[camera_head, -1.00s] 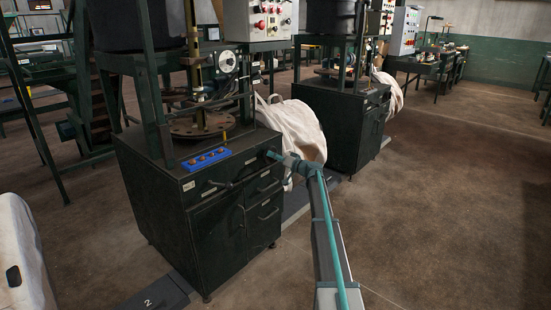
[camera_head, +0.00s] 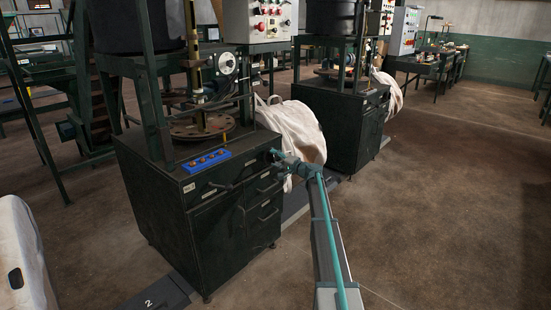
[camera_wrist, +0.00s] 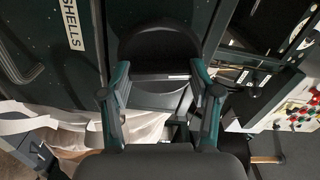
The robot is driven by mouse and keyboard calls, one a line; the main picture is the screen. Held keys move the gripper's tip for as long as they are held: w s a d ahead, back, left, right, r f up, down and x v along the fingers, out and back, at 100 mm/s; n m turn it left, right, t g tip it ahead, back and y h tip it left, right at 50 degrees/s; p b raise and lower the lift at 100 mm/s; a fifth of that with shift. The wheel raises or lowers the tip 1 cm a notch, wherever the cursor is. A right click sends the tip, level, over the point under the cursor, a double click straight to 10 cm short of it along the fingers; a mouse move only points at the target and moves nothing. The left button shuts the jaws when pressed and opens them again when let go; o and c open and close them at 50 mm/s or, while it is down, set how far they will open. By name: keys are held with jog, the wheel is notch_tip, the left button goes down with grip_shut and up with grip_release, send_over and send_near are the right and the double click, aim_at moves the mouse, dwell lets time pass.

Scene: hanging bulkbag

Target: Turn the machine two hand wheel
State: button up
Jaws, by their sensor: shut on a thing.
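The nearer machine (camera_head: 195,215) is a dark cabinet with a frame above it. A floor plate marked 2 (camera_head: 150,301) lies in front of it. My gripper (camera_head: 276,154) is at the cabinet's right side, near its top edge. In the wrist view, a dark round hand wheel (camera_wrist: 160,43) sits between the two teal fingers of my gripper (camera_wrist: 161,72). The fingers are at its two sides and shut on it. In the head view the wheel is too small and dark to make out behind my gripper.
A blue tray (camera_head: 206,161) with several small parts lies on the cabinet top, beside a round plate (camera_head: 200,128). A white bulk bag (camera_head: 297,128) hangs behind my gripper. A second similar machine (camera_head: 340,125) stands behind it. The floor at right (camera_head: 440,200) is clear.

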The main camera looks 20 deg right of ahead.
jog(key=shift+w+m+p, duration=0.15)
jog(key=shift+m+p, duration=0.25)
jog(key=shift+m, duration=0.7)
jog(key=o, duration=1.1)
jog(key=shift+a, duration=0.15)
jog(key=shift+o, duration=0.2)
jog(key=v, duration=1.2)
